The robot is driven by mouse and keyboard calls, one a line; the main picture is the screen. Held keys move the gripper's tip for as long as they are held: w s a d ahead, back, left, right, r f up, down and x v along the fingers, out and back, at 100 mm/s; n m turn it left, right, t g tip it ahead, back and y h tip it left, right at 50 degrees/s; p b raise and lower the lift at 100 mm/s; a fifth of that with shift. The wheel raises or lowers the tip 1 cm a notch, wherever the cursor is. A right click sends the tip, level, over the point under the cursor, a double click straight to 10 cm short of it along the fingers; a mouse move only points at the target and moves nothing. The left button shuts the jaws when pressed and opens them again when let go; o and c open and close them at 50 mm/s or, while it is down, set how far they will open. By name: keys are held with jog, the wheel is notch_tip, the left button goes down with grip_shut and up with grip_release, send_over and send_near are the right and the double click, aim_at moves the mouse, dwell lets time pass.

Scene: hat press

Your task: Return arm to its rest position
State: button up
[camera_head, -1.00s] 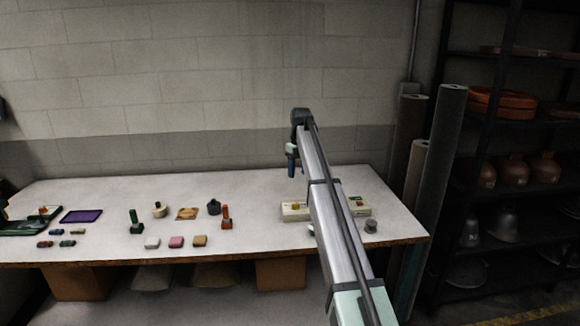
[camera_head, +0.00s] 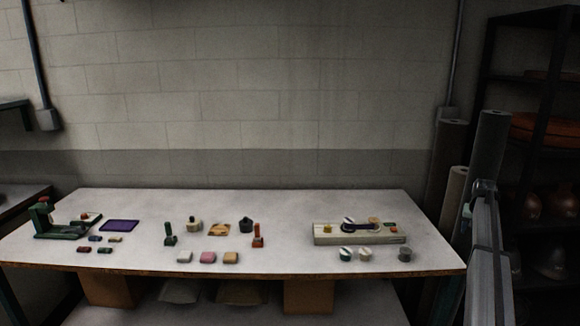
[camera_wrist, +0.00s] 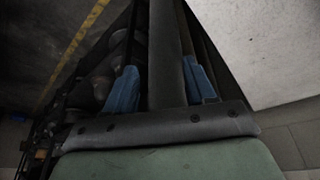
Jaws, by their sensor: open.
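My arm stands at the far right of the head view, beyond the right end of the white table (camera_head: 290,262). Its upper part is in front of the rolls and the shelf. My gripper (camera_wrist: 162,88) shows in the wrist view with two blue fingers set wide apart. It is open, and a dark grey roll shows between the fingers with no sign of contact. In the head view the fingers cannot be made out.
A cream box with controls (camera_head: 356,239) is at the table's right end, with small knobs before it. Small stamps and coloured blocks stand mid-table; a green press (camera_head: 62,229) is at left. Rolls (camera_head: 488,150) and a dark shelf (camera_head: 530,60) crowd the right side.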

jog(key=s+d+f+m+h, duration=0.1)
jog(key=s+d+f+m, duration=0.2)
jog(key=s+d, duration=0.55)
jog(key=s+d+f, duration=0.2)
jog(key=s+f, duration=0.1)
jog(key=f, duration=0.4)
jog(key=s+a+f+n+g+y, duration=0.1)
jog(key=s+a+f, duration=0.4)
jog(key=a+f, duration=0.65)
jog(key=s+a+f+n+g+y, duration=0.1)
jog(key=s+a+f, duration=0.4)
jog(key=a+f, duration=0.65)
jog(key=s+a+f+n+g+y, duration=0.15)
jog(key=s+a+f, duration=0.35)
jog(key=a+f, duration=0.6)
jog(key=s+a+f+n+g, duration=0.1)
jog(key=s+a+f+g, duration=0.15)
jog(key=s+a, duration=0.7)
jog(key=s+a+f+n+g, duration=0.15)
jog(key=s+a+f, duration=0.25)
jog(key=s+a, duration=0.55)
jog(key=s+a+n+g, duration=0.1)
jog(key=s+a, duration=0.3)
jog(key=s, duration=0.6)
jog(key=s+a+n+g, duration=0.1)
jog(key=s+a, duration=0.4)
jog(key=s, duration=0.6)
jog(key=shift+f+n, duration=0.25)
jog(key=shift+n, duration=0.35)
